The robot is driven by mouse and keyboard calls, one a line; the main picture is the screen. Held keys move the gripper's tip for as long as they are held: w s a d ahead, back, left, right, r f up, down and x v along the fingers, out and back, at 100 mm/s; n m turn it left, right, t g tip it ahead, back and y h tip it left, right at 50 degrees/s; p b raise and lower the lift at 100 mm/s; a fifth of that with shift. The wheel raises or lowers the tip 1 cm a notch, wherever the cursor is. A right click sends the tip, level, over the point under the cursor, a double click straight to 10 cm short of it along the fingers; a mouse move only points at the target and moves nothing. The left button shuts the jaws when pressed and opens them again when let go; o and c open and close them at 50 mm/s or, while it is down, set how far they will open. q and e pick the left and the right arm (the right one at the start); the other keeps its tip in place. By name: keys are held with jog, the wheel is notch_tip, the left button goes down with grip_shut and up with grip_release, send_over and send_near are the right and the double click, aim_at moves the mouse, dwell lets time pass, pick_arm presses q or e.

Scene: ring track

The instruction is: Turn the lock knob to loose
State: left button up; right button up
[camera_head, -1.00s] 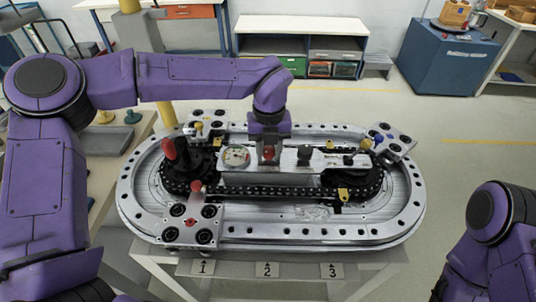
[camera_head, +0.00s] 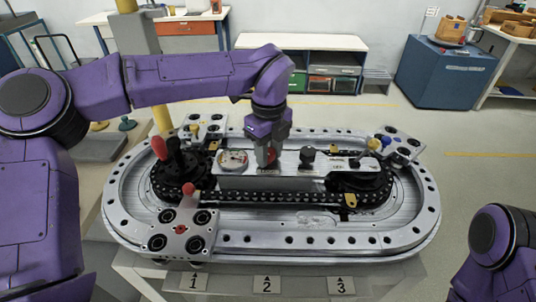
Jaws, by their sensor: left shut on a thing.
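My left gripper (camera_head: 267,158) points down at the middle of the grey control panel (camera_head: 290,184) inside the ring track (camera_head: 270,240). It is shut on a small red knob (camera_head: 271,155), which is mostly hidden by the fingers. A small label sits just below the knob, too small to read. A round dial (camera_head: 233,160) is left of the gripper and a black knob (camera_head: 307,155) is right of it. Only a purple part of my right arm shows at the lower right; its gripper is out of view.
A red-topped lever (camera_head: 159,148) stands at the track's left end. A plate with black rollers (camera_head: 181,229) sits at front left, and others sit at back left and back right (camera_head: 401,143). Number plates 1, 2 and 3 line the front. A blue cabinet (camera_head: 445,75) stands behind right.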

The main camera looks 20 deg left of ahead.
dwell(0.5)
pick_arm(q)
jog(key=o, duration=1)
jog(key=shift+o, duration=0.2)
notch_tip(320, 180, up, 11)
jog(key=shift+f, duration=0.2)
